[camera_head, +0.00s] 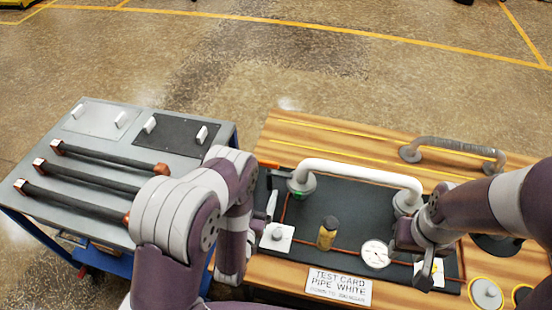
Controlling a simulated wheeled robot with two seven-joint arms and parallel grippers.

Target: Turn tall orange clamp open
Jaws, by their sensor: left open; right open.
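No tall orange clamp shows clearly. A small orange-red piece (268,164) shows at the back left corner of the black mat (340,213), too small to tell what it is. A white pipe (358,172) arches over the mat between two grey-green end fittings. My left gripper (267,214) is open at the mat's left edge, left of the pipe's left end, partly hidden by my forearm. My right gripper (426,258) is open and points down near the mat's right side, in front of the pipe's right end. Neither visibly holds anything.
A yellow-and-dark cylinder (327,232), a round white gauge (375,254) and a white plate with a knob (277,238) are on the mat. A test card (338,286) lies in front. A grey pipe (455,150) stands behind. A cart (92,205) with dark rods is left.

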